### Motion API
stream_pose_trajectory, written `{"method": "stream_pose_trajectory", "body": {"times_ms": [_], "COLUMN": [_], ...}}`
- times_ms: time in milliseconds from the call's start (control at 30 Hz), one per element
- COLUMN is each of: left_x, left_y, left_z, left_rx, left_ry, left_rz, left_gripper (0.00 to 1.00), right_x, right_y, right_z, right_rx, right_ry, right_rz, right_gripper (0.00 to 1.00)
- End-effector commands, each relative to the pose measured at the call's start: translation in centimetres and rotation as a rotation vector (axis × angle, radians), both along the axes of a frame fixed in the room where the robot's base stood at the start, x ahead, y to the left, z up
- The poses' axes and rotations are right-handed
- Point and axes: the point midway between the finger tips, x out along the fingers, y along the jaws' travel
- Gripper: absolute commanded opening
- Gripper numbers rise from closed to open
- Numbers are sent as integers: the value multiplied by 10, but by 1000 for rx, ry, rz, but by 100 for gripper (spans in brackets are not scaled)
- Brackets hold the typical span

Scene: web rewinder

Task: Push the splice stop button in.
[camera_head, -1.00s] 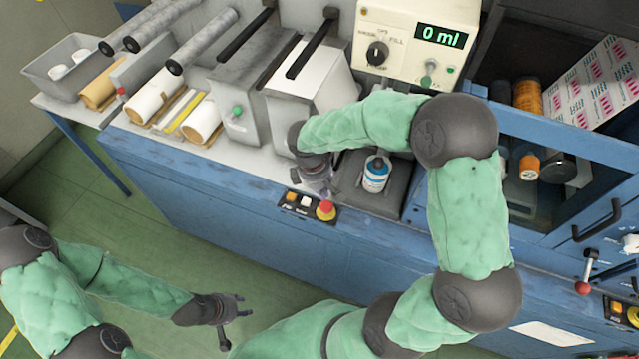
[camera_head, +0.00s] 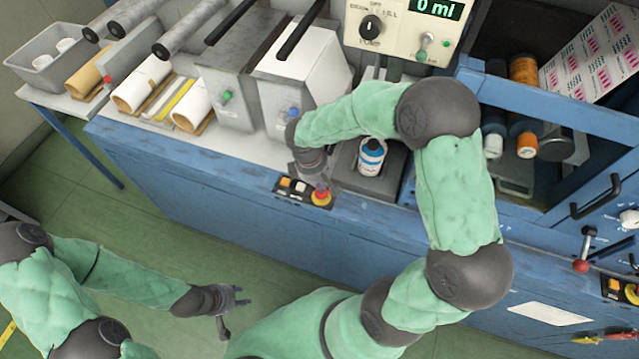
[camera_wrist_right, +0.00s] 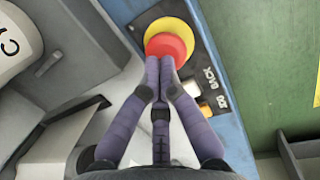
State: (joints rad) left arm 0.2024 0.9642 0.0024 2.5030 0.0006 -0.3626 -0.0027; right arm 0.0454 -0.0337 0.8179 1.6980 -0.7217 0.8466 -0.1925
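The splice stop button, a red mushroom head in a yellow ring (camera_head: 321,197), sits at the right end of a small black panel on the blue machine's front edge. In the right wrist view the red head (camera_wrist_right: 167,46) is large and just beyond my fingertips. My right gripper (camera_head: 321,185) has its fingers drawn together and points at the button. In the right wrist view its fingertips (camera_wrist_right: 162,66) overlap the near edge of the red head; contact and how deep the button sits cannot be told. My left gripper (camera_head: 234,312) is empty over the green floor, fingers apart.
Orange and white buttons (camera_head: 291,187) share the panel, left of the red one. A white-and-blue bottle (camera_head: 371,157) stands on a dark plate close to my right gripper. A grey and white box unit (camera_head: 300,85) stands behind. The floor in front is clear.

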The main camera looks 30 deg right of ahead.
Motion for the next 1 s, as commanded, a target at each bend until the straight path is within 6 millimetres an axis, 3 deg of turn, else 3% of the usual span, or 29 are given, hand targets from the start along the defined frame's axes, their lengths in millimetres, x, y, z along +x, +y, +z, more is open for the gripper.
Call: {"method": "stream_pose_trajectory", "body": {"times_ms": [33,467,800,1000], "left_x": [0,0,0,0], "left_y": [0,0,0,0], "left_z": [-4,1,36,41], "left_rx": [0,0,0,0], "left_ry": [0,0,0,0], "left_rz": [0,0,0,0], "left_gripper": [40,40,40,40], "right_x": [-3,-7,9,14], "right_y": [1,2,6,13], "right_z": [-12,-11,43,84], "right_rx": [2,4,-1,-3], "right_ry": [9,18,-5,-11], "right_rz": [3,5,-1,-1], "right_gripper": [0,0,0,0]}}
